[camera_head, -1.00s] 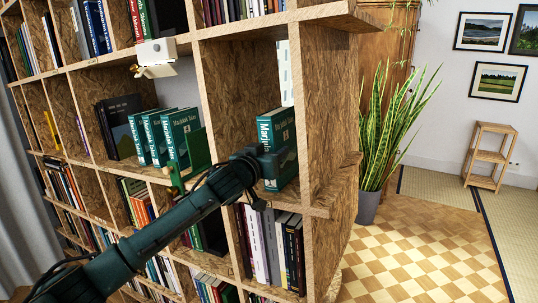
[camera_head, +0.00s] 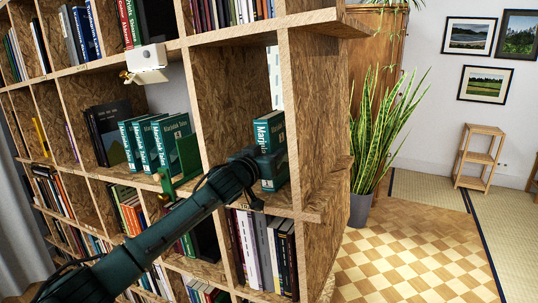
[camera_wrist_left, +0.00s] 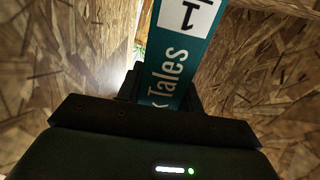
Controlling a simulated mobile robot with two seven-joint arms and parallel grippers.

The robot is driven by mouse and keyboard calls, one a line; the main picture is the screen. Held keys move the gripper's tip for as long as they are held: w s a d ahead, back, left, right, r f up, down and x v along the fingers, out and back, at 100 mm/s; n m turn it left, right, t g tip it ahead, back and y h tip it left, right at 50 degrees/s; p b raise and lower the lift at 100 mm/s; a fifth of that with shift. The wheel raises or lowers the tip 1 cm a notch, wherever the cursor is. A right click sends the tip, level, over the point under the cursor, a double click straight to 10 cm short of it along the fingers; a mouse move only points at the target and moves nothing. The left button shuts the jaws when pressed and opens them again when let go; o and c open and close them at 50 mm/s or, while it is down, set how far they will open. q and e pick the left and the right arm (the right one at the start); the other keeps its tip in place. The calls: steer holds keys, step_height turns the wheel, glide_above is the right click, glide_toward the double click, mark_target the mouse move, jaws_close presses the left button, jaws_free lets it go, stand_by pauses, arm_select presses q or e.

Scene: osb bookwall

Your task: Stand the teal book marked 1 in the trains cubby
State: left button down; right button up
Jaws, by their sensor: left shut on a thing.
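The teal book marked 1 (camera_head: 270,132) stands about upright inside a cubby of the wooden bookwall, near its right wall. My left gripper (camera_head: 262,164) is shut on the book, reaching in from the left and covering its middle. In the left wrist view the book's spine (camera_wrist_left: 178,62) shows a white 1 label and the word "Tales" between the fingers (camera_wrist_left: 165,98). The cubby's floor edge (camera_head: 278,204) carries a small label, partly hidden by my arm. I cannot tell whether the book's base touches the floor. My right gripper is not in view.
Several similar teal books (camera_head: 155,142) stand in the cubby to the left, beside a green bookend (camera_head: 182,160). A white fixture (camera_head: 146,60) hangs above them. Books fill the cubby below. A potted plant (camera_head: 378,130) stands right of the bookwall. Left of the held book, the cubby is bare.

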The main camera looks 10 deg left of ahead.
arm_select(q)
steer(key=shift+d, duration=0.1)
steer(key=c, duration=0.9)
jaws_free()
steer(key=shift+s, duration=0.1)
steer(key=shift+o, duration=0.3)
steer(key=shift+f, duration=0.3)
steer(key=shift+s+a, duration=0.2)
steer(key=shift+s, duration=0.25)
steer(key=b+v, duration=0.2)
steer(key=v, duration=1)
steer(key=shift+r+b, duration=0.25)
steer(key=shift+b, duration=0.15)
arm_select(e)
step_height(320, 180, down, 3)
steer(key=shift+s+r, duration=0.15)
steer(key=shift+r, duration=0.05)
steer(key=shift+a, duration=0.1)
